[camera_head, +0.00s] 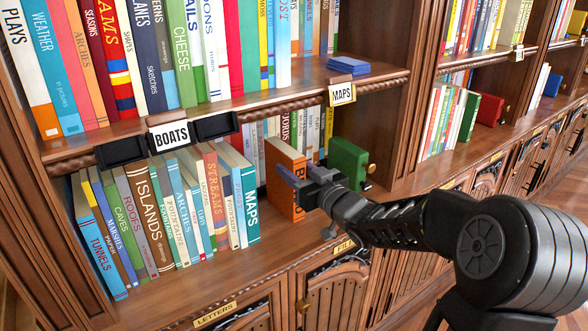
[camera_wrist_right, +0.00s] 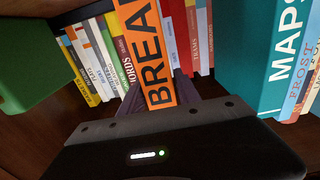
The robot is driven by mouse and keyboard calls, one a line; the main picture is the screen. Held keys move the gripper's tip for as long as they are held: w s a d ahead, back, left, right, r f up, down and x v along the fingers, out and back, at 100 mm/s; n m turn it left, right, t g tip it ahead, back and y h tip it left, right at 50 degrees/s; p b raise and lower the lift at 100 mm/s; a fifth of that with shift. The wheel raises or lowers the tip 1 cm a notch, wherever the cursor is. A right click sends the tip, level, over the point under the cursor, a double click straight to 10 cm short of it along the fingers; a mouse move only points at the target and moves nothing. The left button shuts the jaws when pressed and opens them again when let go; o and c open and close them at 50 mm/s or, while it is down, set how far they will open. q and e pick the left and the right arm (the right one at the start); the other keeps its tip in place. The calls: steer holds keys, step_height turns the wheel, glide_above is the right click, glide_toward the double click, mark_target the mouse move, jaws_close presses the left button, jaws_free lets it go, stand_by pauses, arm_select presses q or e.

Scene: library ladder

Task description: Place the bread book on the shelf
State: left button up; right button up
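The bread book (camera_head: 283,160) is orange with black letters on its spine. It stands upright on the lower shelf, right of the teal MAPS book (camera_head: 249,205), with a gap between them. My right gripper (camera_head: 303,172) reaches in from the right, one finger on each side of the book. In the right wrist view the orange spine (camera_wrist_right: 150,55) sits between the fingers (camera_wrist_right: 160,92), which look closed against its sides. My left gripper is not in view.
A row of books (camera_head: 165,215) fills the lower shelf's left part. A green box-like object (camera_head: 347,160) stands right of the bread book, close to my right gripper. More books stand behind. The upper shelf board (camera_head: 290,92) carries BOATS and MAPS labels.

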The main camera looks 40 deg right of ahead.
steer(key=shift+o, duration=1.3)
steer(key=shift+r, duration=0.25)
steer(key=s, duration=1.2)
steer(key=shift+a, duration=0.15)
steer(key=shift+f, duration=0.15)
